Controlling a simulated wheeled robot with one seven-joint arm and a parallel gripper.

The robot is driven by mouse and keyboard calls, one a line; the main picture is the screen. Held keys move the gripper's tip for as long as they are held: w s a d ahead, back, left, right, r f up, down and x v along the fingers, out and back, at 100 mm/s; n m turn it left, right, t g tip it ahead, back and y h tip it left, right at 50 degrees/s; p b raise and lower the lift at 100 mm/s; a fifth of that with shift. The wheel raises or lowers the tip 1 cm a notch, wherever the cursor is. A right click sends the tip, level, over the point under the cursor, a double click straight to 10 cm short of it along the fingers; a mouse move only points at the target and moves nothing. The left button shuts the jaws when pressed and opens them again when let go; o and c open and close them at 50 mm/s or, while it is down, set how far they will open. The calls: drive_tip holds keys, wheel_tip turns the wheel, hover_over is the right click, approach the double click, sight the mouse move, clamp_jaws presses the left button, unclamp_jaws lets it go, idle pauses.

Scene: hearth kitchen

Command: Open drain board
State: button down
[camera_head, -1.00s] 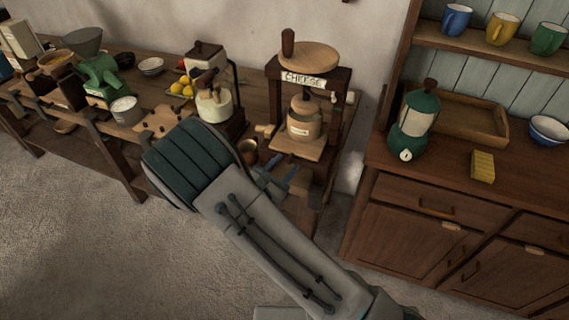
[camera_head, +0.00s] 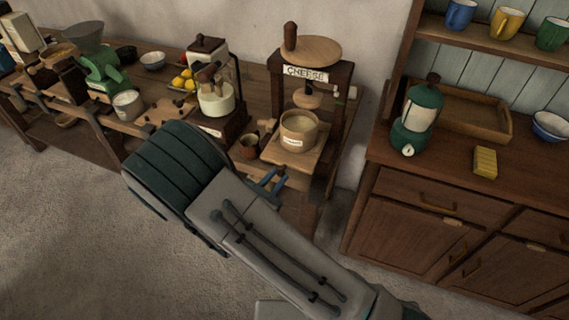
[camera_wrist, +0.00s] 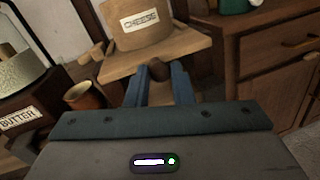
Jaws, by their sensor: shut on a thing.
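The drain board (camera_head: 290,161) is a light wooden board at the base of the cheese press (camera_head: 340,90). It sticks out towards me. A round wooden mould labelled CHEESE (camera_head: 298,132) stands on it with its top open, in front of the hanging presser (camera_head: 307,97). In the wrist view the board (camera_wrist: 190,48) has a dark round knob (camera_wrist: 159,70) at its front edge. My gripper (camera_wrist: 160,80) has its blue fingers on either side of this knob and is shut on it. In the head view my arm hides part of my gripper (camera_head: 274,182).
A small wooden cup (camera_head: 249,146) stands left of the board, beside the butter churn (camera_head: 215,98). A cabinet (camera_head: 410,210) with a green lantern-like object (camera_head: 416,122) is at the right. The floor in front is clear.

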drive_tip(key=d+v, duration=0.1)
drive_tip(key=v, duration=0.5)
drive_tip(key=shift+s, duration=0.25)
drive_tip(key=c, duration=1.3)
unclamp_jaws()
drive_tip(key=shift+o, duration=0.2)
drive_tip(key=b+v, duration=0.2)
drive_tip(key=v, duration=1.2)
drive_tip(key=shift+b, duration=0.4)
drive_tip(key=shift+w, duration=0.1)
